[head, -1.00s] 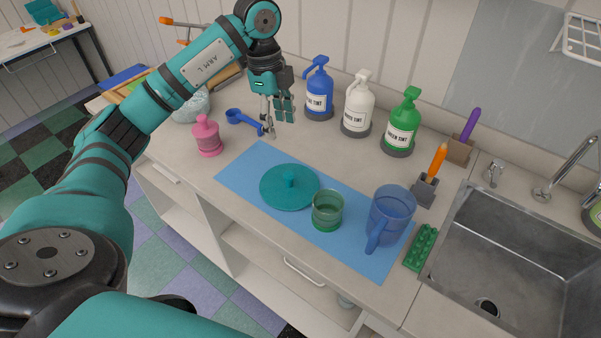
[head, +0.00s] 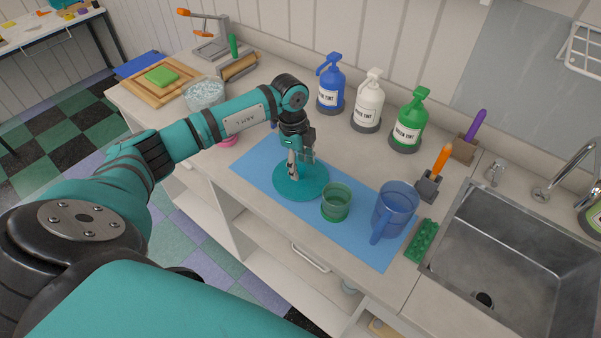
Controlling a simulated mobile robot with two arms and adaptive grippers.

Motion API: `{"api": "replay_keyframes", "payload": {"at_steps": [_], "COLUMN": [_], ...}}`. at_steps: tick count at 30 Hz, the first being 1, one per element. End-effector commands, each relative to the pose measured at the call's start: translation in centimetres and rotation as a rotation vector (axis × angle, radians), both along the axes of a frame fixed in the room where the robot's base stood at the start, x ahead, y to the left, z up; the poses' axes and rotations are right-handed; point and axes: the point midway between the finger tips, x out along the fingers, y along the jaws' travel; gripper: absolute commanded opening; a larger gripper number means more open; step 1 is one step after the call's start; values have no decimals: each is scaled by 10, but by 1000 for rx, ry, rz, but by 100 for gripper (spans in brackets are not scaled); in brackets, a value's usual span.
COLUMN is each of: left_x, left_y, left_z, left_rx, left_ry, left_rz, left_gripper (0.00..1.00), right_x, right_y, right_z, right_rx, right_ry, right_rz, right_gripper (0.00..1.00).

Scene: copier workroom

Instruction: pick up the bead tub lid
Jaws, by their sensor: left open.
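The bead tub lid (head: 317,187) is a flat teal disc lying on the blue mat (head: 258,172). Its centre knob is hidden now behind my gripper. My left gripper (head: 294,174) points down over the lid's middle, with its fingers open around where the knob stands. I cannot tell whether the fingers touch it. A glass tub of pale beads (head: 204,95) stands uncovered at the back left of the counter. My right gripper is not in view.
A green cup (head: 335,203) stands close to the lid's right, with a blue jug (head: 395,210) beyond it. Tint bottles in blue (head: 330,85), white (head: 368,103) and green (head: 409,122) line the back. The sink (head: 515,260) is at the right.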

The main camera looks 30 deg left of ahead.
Motion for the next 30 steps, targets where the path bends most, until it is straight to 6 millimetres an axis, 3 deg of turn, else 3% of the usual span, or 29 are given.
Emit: {"api": "replay_keyframes", "payload": {"at_steps": [5, 12, 23, 30], "left_x": [-1, 0, 0, 0], "left_y": [-2, -2, -2, -2], "left_z": [-17, -19, -18, -18], "left_rx": [0, 0, 0, 0], "left_ry": [2, 0, 0, 0], "left_rz": [1, 0, 0, 0], "left_gripper": [51, 50, 3, 0], "right_x": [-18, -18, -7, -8], "right_y": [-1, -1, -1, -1], "right_z": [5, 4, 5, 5], "right_rx": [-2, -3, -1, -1], "right_ry": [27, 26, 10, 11], "right_rz": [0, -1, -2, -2], "right_gripper": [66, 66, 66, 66]}}
